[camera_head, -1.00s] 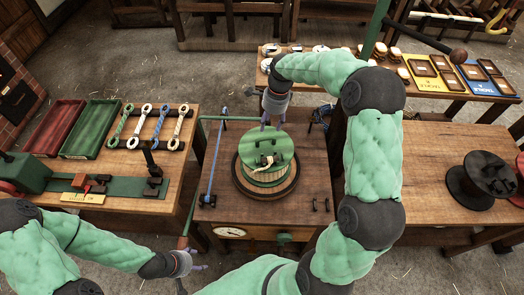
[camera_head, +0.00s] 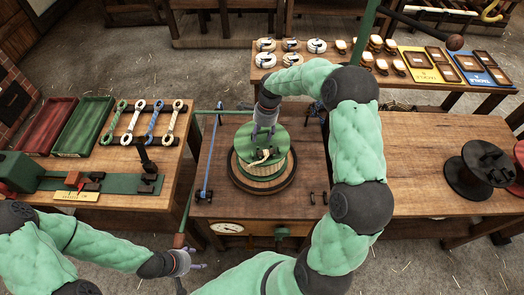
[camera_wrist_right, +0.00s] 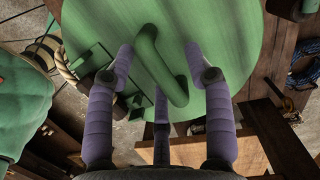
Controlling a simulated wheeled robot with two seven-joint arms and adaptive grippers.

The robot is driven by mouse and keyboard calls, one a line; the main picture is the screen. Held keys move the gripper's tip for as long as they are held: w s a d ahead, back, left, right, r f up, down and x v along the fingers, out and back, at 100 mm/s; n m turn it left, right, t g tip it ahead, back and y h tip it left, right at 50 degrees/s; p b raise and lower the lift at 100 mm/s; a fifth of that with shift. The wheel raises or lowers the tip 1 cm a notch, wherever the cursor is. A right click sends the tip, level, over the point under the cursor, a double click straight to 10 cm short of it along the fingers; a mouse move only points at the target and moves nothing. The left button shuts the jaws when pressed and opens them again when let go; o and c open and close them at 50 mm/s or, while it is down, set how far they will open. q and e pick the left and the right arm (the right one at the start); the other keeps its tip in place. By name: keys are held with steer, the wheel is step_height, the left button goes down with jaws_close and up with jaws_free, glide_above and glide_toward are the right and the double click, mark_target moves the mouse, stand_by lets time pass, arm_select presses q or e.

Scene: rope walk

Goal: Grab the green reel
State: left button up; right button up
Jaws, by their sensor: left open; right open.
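The green reel (camera_head: 258,142) stands on a dark round turntable (camera_head: 245,189) on the middle bench, with pale rope wound below its green top disc. In the right wrist view its green top (camera_wrist_right: 215,30) fills the upper part, with a raised green handle (camera_wrist_right: 160,65) on it. My right gripper (camera_head: 268,132) is over the far part of the reel's top. In the wrist view its purple fingers (camera_wrist_right: 160,70) are open, one on each side of the handle; I cannot tell whether they touch it. My left gripper (camera_head: 196,266) is open and empty, low at the front left, away from the reel.
A left bench holds a red tray (camera_head: 52,125), a green tray (camera_head: 86,125) and several rope loops (camera_head: 156,120). A black reel (camera_head: 478,170) stands on the right bench, which is otherwise mostly clear. A blue bar (camera_head: 211,155) runs left of the green reel.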

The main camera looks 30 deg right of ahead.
jaws_close()
steer(key=shift+w+d+r, duration=0.1)
steer(key=shift+r, duration=0.1)
steer(key=shift+r, duration=0.15)
